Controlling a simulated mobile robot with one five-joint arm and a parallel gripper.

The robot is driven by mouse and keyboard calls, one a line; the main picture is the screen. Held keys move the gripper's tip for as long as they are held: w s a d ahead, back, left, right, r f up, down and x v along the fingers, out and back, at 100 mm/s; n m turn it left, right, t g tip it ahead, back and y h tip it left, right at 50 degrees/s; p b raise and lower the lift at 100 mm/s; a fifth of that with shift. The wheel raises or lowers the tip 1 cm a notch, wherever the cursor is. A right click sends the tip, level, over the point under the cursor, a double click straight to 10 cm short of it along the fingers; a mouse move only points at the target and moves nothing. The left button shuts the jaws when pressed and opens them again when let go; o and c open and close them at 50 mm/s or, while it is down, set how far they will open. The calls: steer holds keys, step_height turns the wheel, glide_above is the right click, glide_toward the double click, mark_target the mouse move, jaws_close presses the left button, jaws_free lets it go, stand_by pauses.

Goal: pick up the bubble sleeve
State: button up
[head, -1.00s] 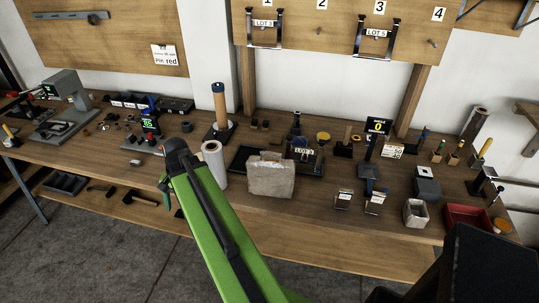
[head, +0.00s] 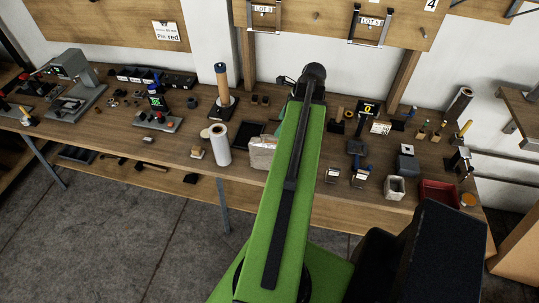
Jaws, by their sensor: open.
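The bubble sleeve appears to be the pale, crinkled, translucent pouch (head: 262,153) standing on the workbench near its front edge. My green arm covers its right part in the picture. The arm rises from the bottom and reaches over the bench. Its dark far joint shows just right of and above the pouch, but my gripper itself is hidden behind the arm. I cannot tell how far it is from the pouch.
A white roll (head: 219,145) stands just left of the pouch, with a dark tray (head: 247,135) behind. A tan roll on a post (head: 222,82) stands further back. A grey open box (head: 395,188) and red bin (head: 438,193) are at the right. The floor in front is clear.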

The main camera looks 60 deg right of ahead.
mark_target(272, 137)
steer(key=b+x, duration=0.8)
steer(key=x, duration=0.2)
steer(key=shift+s+d, duration=0.1)
steer(key=shift+s, duration=0.05)
steer(key=shift+f, duration=0.25)
steer(key=shift+w+r, duration=0.1)
steer(key=shift+w, duration=0.1)
steer(key=b+x, duration=0.5)
steer(key=shift+s+d+f, duration=0.1)
steer(key=shift+f, duration=0.1)
steer(key=shift+r, duration=0.2)
jaws_close()
